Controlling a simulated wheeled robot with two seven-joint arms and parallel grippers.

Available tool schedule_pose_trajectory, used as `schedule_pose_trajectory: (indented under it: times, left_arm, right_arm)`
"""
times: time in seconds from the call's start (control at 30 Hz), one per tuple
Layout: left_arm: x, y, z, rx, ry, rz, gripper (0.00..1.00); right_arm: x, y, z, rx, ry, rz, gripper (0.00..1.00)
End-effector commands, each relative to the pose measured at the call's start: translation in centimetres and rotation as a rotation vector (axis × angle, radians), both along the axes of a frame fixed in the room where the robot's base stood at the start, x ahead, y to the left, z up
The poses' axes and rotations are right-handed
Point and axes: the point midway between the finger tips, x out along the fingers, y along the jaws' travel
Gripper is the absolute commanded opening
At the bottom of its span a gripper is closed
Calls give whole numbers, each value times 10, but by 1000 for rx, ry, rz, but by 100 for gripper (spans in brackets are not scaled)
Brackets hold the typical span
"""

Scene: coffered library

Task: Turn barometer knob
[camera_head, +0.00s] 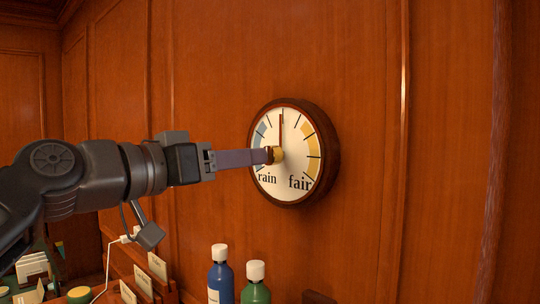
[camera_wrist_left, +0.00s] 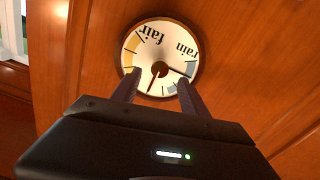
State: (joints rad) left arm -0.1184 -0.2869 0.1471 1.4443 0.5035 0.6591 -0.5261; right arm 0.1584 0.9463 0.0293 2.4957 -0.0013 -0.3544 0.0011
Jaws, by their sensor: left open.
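The barometer (camera_head: 313,135) is a round dial with a dark wooden rim on the panelled wall. It has a pale face, blue and yellow bands and the words "rain" and "fair". A thin red hand points almost straight up. The brass knob (camera_head: 278,154) is at the centre. My left gripper (camera_head: 268,156) comes in from the left, its fingers reaching the knob and hiding part of the face. In the left wrist view the barometer (camera_wrist_left: 140,50) appears upside down. There my left gripper (camera_wrist_left: 158,78) is open, with a finger on each side of the dial centre. Contact with the knob is unclear.
A blue bottle (camera_head: 221,275) and a green bottle (camera_head: 256,291) with white caps stand below the barometer. A wooden rack (camera_head: 120,262) with cards is at the lower left, near a white cable. The wall right of the barometer is clear.

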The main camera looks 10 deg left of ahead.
Motion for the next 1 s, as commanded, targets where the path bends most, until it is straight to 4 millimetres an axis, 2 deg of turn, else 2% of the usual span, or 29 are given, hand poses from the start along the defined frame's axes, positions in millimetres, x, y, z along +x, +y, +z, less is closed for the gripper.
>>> schedule_pose_trajectory:
  times: [0.5,0.83,1.0]
  left_arm:
    - [57,-38,1,1,3,-2,52]
    - [60,-40,0,1,1,0,52]
    - [60,-40,0,1,1,0,38]
  right_arm:
    - [-2,-1,26,-4,7,-2,36]
    - [-2,-1,26,-5,7,-2,36]
    - [-2,-1,26,-5,8,-2,36]
